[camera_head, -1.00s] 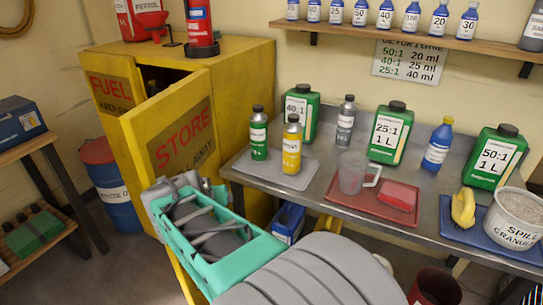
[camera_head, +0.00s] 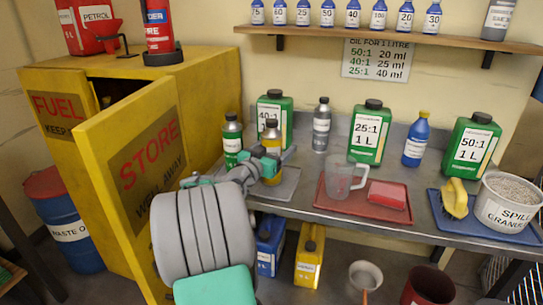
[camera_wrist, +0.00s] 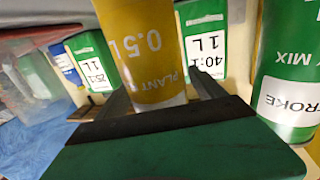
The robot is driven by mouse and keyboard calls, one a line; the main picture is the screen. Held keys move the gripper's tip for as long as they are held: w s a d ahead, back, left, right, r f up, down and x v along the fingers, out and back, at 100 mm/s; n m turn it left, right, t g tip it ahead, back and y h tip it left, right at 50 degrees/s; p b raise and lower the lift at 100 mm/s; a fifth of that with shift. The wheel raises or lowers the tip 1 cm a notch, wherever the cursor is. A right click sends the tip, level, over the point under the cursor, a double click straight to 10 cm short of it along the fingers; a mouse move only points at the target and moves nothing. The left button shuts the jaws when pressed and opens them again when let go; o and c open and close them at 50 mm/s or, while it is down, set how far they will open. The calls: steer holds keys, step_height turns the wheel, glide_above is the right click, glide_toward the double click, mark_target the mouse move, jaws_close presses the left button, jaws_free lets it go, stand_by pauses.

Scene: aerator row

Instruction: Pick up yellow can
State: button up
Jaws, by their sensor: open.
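The yellow can (camera_head: 272,172) stands upright on the grey tray at the left of the steel bench, partly hidden by my gripper (camera_head: 258,162). In the wrist view the yellow can (camera_wrist: 145,50) fills the upper middle, its label upside down. My gripper (camera_wrist: 163,92) is open, with one dark finger on each side of the can's near end. I cannot tell whether either finger touches it. A green can (camera_head: 232,140) stands close on the left; it also shows large at the right of the wrist view (camera_wrist: 292,70).
The grey tray (camera_head: 286,190) holds both cans. Green jugs (camera_head: 274,113) (camera_head: 368,135) and a grey bottle (camera_head: 321,128) stand behind. A red tray (camera_head: 335,203) with a clear jug (camera_head: 341,180) lies right. The open yellow cabinet door (camera_head: 140,170) stands left of my arm.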

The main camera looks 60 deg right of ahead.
steer(key=shift+c, duration=0.6)
steer(key=c, duration=1.5)
